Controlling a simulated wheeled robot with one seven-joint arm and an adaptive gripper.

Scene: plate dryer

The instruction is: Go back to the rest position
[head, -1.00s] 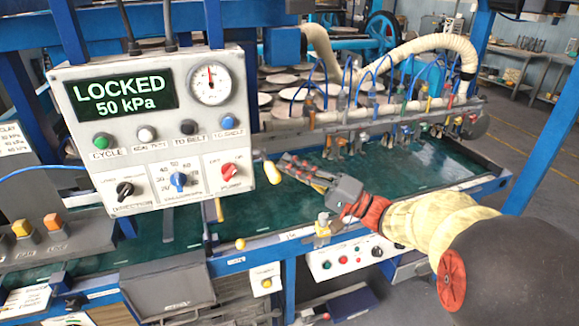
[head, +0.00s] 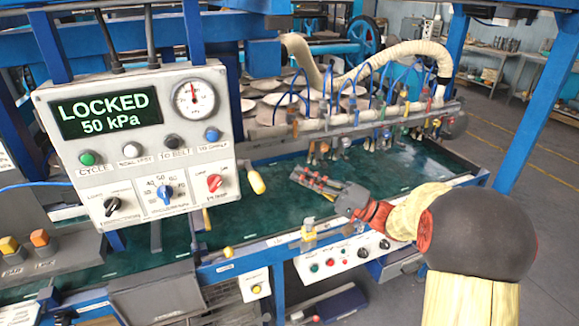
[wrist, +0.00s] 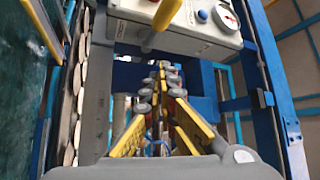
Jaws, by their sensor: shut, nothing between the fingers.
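My gripper (head: 318,182) is shut and empty over the green belt (head: 262,212) in the head view, to the right of the control box. In the wrist view my gripper's fingers (wrist: 158,95) point away from the camera with their tips close together. The control box (head: 140,140) has a display (head: 106,110) reading LOCKED 50 kPa. Its round gauge (head: 193,98), push buttons and knobs show clearly. A yellow-tipped lever (head: 256,182) sticks out at its right side. The box also shows at the top of the wrist view (wrist: 190,28).
A rail with several hoses and nozzles (head: 350,123) runs behind the belt. A blue post (head: 540,125) stands at the right. A lower panel with buttons (head: 340,257) sits below the belt's front edge. Grey floor (head: 500,160) is free at the right.

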